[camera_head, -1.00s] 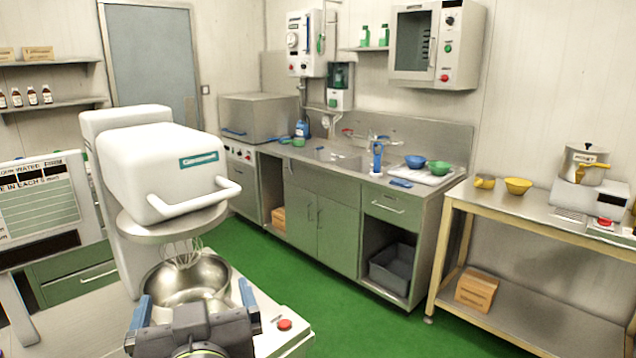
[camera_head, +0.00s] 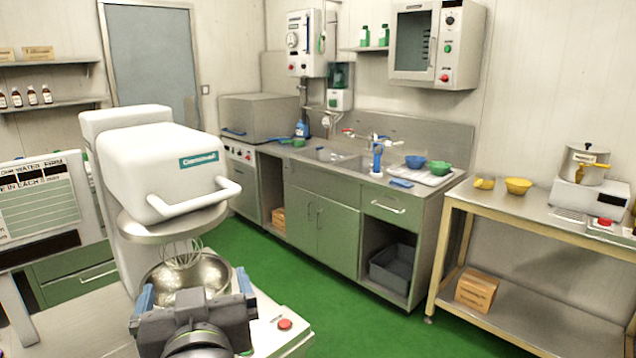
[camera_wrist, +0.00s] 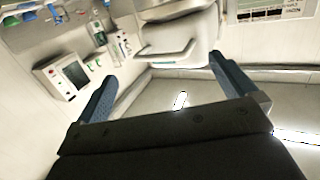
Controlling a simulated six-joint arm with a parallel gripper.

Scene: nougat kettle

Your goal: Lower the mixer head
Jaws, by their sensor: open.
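The white mixer head (camera_head: 165,165) is at the left in the head view, with a white bar handle (camera_head: 195,204) across its front. A wire whisk (camera_head: 180,252) hangs under it at the steel bowl (camera_head: 215,274); how far it reaches into the bowl is unclear. My gripper (camera_head: 195,287) is open and empty, in front of the bowl and below the handle. It hides the bowl's near side. In the wrist view the mixer head (camera_wrist: 185,28) and its handle (camera_wrist: 168,49) show beyond my open, blue-tipped fingers (camera_wrist: 162,70), apart from them.
A red button (camera_head: 285,324) sits on the mixer's base to the right of my gripper. A printed panel (camera_head: 40,208) stands left of the mixer. The sink counter (camera_head: 330,172) and a side table (camera_head: 540,217) are farther off, across open green floor.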

